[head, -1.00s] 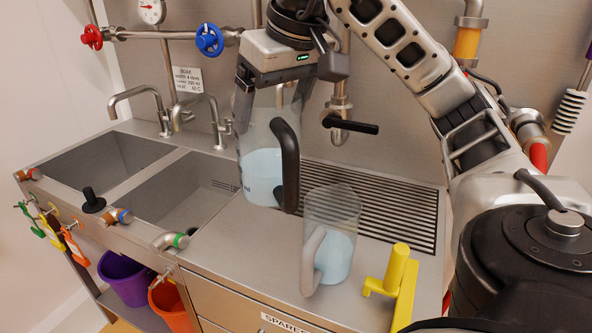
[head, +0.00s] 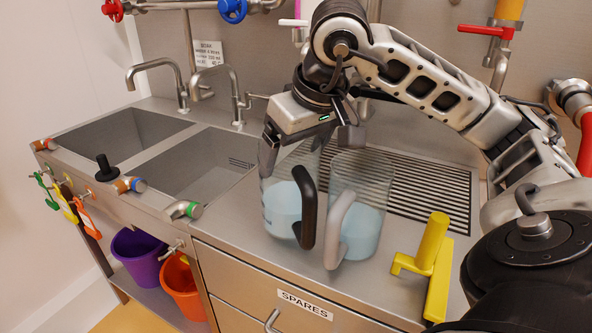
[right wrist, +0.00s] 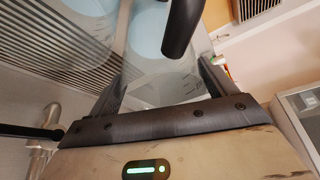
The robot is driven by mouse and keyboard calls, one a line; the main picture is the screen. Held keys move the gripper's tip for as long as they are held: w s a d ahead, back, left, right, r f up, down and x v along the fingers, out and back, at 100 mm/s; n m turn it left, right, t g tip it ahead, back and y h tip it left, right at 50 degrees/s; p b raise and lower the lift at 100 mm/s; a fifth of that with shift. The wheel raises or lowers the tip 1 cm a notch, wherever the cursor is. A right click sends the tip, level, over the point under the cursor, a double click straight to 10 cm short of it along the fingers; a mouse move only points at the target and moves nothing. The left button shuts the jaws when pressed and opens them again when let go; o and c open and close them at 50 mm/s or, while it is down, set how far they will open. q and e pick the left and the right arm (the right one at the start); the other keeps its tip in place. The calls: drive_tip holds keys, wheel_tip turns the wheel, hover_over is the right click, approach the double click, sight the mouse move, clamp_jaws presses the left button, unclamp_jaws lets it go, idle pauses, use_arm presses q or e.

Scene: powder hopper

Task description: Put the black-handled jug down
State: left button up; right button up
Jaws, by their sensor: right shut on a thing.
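The black-handled jug (head: 281,205) is clear, holds pale blue liquid and is upright over the counter, left of the grey-handled jug. Its black handle (head: 306,207) faces forward; the handle also shows in the right wrist view (right wrist: 182,25). My right gripper (head: 309,148) is shut on the jug's upper part from above. The jug's base is at or very near the counter top; I cannot tell whether it touches. My left gripper is not in view.
The clear grey-handled jug (head: 366,225), also with blue liquid, stands close on the right. A yellow handled tool (head: 434,262) lies farther right. A slotted drain grate (head: 425,190) is behind, the sink basin (head: 195,170) left. The counter front is clear.

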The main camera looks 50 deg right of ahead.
sight(295, 196)
drive_tip(key=shift+f, duration=1.3)
drive_tip(key=shift+f+b, duration=0.2)
drive_tip(key=shift+b, duration=0.2)
drive_tip(key=o, duration=1.7)
drive_tip(key=shift+r, duration=0.1)
